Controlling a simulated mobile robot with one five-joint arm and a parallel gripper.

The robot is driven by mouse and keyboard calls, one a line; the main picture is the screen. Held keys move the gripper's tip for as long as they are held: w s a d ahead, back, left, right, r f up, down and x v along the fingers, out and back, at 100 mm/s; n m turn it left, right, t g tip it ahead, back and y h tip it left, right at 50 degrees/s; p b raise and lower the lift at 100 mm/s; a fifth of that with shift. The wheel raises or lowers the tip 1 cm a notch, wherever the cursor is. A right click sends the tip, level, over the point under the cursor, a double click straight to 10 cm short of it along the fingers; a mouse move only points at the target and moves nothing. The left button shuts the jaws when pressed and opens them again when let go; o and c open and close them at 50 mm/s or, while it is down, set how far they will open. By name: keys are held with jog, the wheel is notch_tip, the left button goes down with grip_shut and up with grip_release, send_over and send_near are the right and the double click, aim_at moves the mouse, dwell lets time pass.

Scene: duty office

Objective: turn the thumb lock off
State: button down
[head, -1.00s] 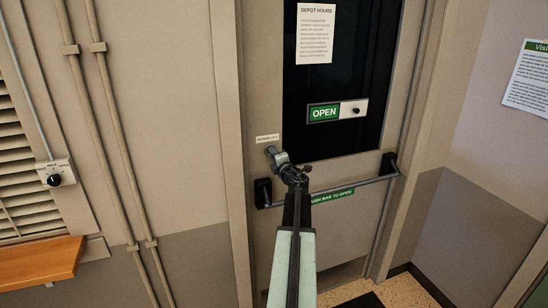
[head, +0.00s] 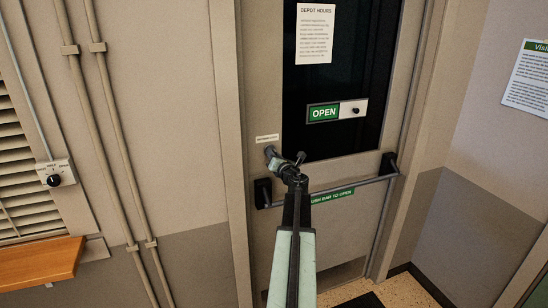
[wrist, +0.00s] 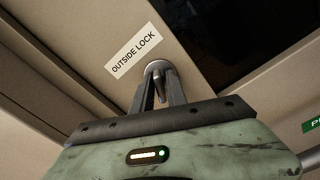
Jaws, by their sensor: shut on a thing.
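In the head view, my gripper (head: 270,152) reaches the door at the lock, below the small white label (head: 267,138). It hides the lock there.
A push bar (head: 360,185) crosses the door below and right of my gripper. An OPEN sign with a knob (head: 325,112) is on the dark window. A dial plate (head: 55,173) and an orange shelf (head: 40,262) are at left.

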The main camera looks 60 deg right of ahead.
jog(key=n, duration=0.6)
jog(key=c, duration=1.5)
grip_release()
jog(key=shift+w, duration=0.1)
jog(key=v, duration=0.9)
